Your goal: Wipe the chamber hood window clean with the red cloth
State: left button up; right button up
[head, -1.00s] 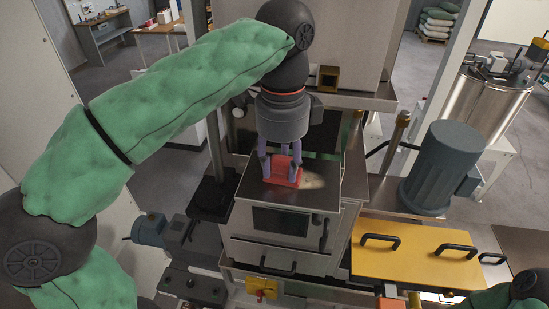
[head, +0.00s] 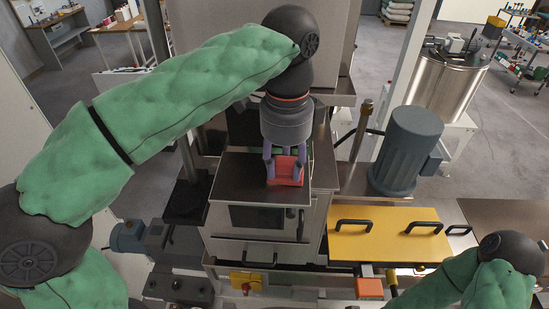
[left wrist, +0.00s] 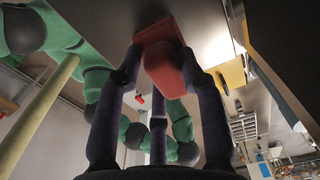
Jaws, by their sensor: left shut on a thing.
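The red cloth (head: 287,172) is a folded pad in my left gripper (head: 284,163), whose purple fingers are shut on it. The cloth is at the right part of the dark, flat top panel (head: 240,175) of the steel chamber hood, and seems to touch it. In the left wrist view the cloth (left wrist: 165,60) sits between the fingers against a grey surface. A dark pane (head: 262,217) is on the hood's front. I cannot tell which panel is the task's window. No smudge shows on the visible top. My right gripper is out of view.
A yellow lid (head: 385,236) with black handles lies right of the hood. A grey motor (head: 407,150) stands behind it. A steel tank (head: 445,80) is farther back at right.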

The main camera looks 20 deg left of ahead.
pick_arm(q)
jog(key=shift+w+d, duration=0.2)
jog(key=shift+d, duration=0.55)
jog(key=shift+s, duration=0.1)
jog(key=shift+s, duration=0.1)
jog(key=shift+s+a+b, duration=0.1)
jog(key=shift+s+a, duration=0.45)
jog(key=shift+a, duration=1.4)
jog(key=shift+s+a+b, duration=0.15)
jog(key=shift+s+a, duration=0.4)
jog(key=shift+a, duration=1.35)
jog(key=shift+s+a+b, duration=0.1)
jog(key=shift+s+a, duration=0.45)
jog(key=shift+a, duration=1.4)
jog(key=shift+f, duration=0.1)
jog(key=shift+d, duration=0.15)
